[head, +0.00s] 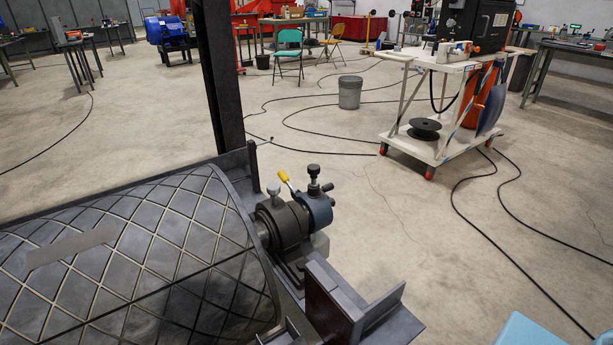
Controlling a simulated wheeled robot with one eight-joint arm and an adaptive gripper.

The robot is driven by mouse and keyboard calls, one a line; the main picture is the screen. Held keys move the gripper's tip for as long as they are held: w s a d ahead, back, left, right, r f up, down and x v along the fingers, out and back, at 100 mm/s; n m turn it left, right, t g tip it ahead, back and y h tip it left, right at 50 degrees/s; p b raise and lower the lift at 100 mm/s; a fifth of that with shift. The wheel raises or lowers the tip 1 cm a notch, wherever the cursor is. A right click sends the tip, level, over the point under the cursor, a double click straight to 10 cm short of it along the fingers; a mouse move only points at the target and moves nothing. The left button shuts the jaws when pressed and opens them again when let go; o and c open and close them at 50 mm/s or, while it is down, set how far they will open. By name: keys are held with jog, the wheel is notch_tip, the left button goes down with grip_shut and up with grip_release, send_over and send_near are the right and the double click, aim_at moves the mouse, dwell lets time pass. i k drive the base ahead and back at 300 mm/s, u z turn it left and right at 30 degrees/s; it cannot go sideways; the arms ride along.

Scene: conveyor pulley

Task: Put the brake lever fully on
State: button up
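The brake lever appears to be the short lever with a yellow grip (284,177) in the head view. It rises from the shaft-end assembly and tilts up and to the left. Its lower end goes down behind the dark round housing (283,225) and the blue-grey collar (314,207), so its pivot is hidden. I cannot tell from this view how far on the lever is.
The pulley drum (150,265) with diamond-pattern lagging fills the lower left. A grey knob (273,189) and a black knob (314,171) stand close to the lever. A dark upright post (220,75) rises behind. Steel brackets (350,305) stand in front. Floor to the right is open, with cables.

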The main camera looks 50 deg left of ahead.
aim_at(281, 174)
jog(key=i, duration=2.25)
jog(key=u, duration=2.85)
jog(key=i, duration=2.15)
jog(key=z, duration=0.05)
